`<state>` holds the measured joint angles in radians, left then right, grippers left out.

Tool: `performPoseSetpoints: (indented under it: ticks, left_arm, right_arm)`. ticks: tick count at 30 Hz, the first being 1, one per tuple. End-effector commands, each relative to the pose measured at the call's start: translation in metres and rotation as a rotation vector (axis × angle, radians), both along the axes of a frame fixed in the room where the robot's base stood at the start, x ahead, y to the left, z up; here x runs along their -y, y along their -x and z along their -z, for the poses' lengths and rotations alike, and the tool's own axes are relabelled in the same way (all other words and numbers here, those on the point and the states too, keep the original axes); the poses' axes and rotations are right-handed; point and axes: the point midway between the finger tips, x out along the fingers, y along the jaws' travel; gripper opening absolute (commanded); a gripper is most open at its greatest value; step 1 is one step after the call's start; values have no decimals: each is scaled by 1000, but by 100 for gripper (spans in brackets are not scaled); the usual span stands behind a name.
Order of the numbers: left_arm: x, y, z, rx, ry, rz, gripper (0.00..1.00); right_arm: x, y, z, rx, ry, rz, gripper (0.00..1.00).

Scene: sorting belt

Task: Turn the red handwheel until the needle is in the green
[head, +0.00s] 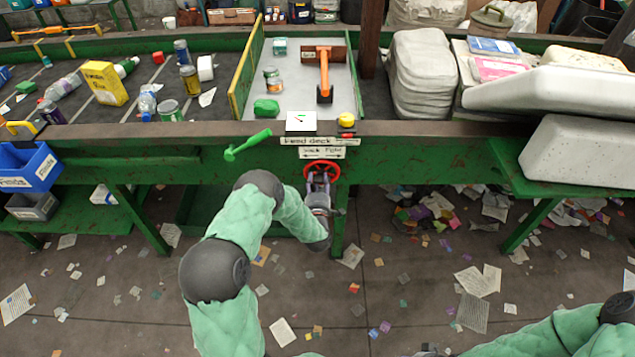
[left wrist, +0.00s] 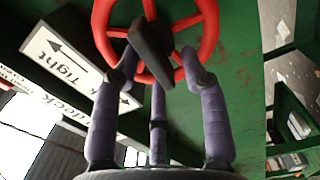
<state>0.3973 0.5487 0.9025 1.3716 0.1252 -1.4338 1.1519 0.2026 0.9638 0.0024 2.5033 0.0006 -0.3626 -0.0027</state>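The red handwheel (head: 322,166) is on the front of the green belt frame, below two signs. It fills the top of the left wrist view (left wrist: 207,25), with a dark bar across its middle. My left gripper (head: 320,190) is at the wheel. Its purple fingers (left wrist: 158,70) reach up to the lower rim, spread apart, tips overlapping the rim; whether they grip it I cannot tell. A white gauge box (head: 301,120) stands on the deck edge above the wheel. A small dark needle mark shows on it; its green zone is too small to make out.
The sign with an arrow (head: 322,153) hangs just above the wheel; it is close beside the fingers in the left wrist view (left wrist: 75,60). A yellow knob (head: 346,121) is right of the gauge. A bright green lever (head: 246,145) sticks out at the left. Paper scraps litter the floor.

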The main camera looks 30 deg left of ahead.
Motion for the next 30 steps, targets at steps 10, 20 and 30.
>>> performPoseSetpoints:
  ticks: [10,20,30]
  left_arm:
    - [11,17,0,-1,1,2,44]
    - [45,72,0,0,0,2,44]
    - [62,101,0,0,0,0,44]
  right_arm:
    - [0,0,0,0,0,0,44]
    - [0,0,0,0,0,0,44]
    - [0,0,0,0,0,0,44]
